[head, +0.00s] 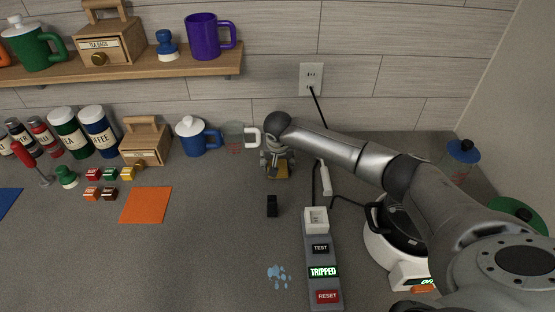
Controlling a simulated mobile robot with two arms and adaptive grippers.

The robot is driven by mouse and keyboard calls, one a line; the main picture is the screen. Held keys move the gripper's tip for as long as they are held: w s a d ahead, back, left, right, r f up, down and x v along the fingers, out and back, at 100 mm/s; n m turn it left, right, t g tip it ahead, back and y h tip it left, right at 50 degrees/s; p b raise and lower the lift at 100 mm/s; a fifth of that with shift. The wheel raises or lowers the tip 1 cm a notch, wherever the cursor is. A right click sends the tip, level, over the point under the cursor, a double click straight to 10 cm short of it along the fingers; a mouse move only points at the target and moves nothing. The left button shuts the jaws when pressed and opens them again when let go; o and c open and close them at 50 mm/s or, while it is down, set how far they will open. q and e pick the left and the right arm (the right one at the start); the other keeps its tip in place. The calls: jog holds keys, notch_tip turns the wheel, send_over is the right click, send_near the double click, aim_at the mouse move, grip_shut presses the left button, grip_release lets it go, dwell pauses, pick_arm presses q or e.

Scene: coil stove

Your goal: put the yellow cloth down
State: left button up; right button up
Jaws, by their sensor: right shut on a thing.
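The yellow cloth (282,172) shows as a small yellow-brown patch at my right gripper (277,170), near the back of the counter. The right gripper points down and is shut on the cloth. The gripper hides part of the cloth, and I cannot tell whether the cloth touches the counter. My left gripper is not in view.
A glass mug (234,137) and a blue mug (192,138) stand left of the gripper. A black block (272,206), a power strip reading TRIPPED (323,257) and a blue spill (278,275) lie nearer. The white coil stove (379,249) is at right. The left-front counter is clear.

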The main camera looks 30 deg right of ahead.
jog(key=shift+f, duration=0.1)
jog(key=shift+f, duration=0.25)
jog(key=shift+s+f, duration=0.15)
jog(key=shift+f, duration=0.1)
jog(key=o, duration=0.9)
jog(key=shift+f, duration=0.2)
jog(key=shift+r, duration=0.1)
jog(key=shift+r+b, duration=0.2)
jog(key=shift+b, duration=0.45)
jog(key=v, duration=0.3)
jog(key=b+v, duration=0.1)
jog(key=v, duration=0.3)
jog(key=b+v, duration=0.1)
jog(key=v, duration=0.3)
jog(key=shift+w+a+r, duration=0.15)
jog(key=shift+w+r, duration=0.05)
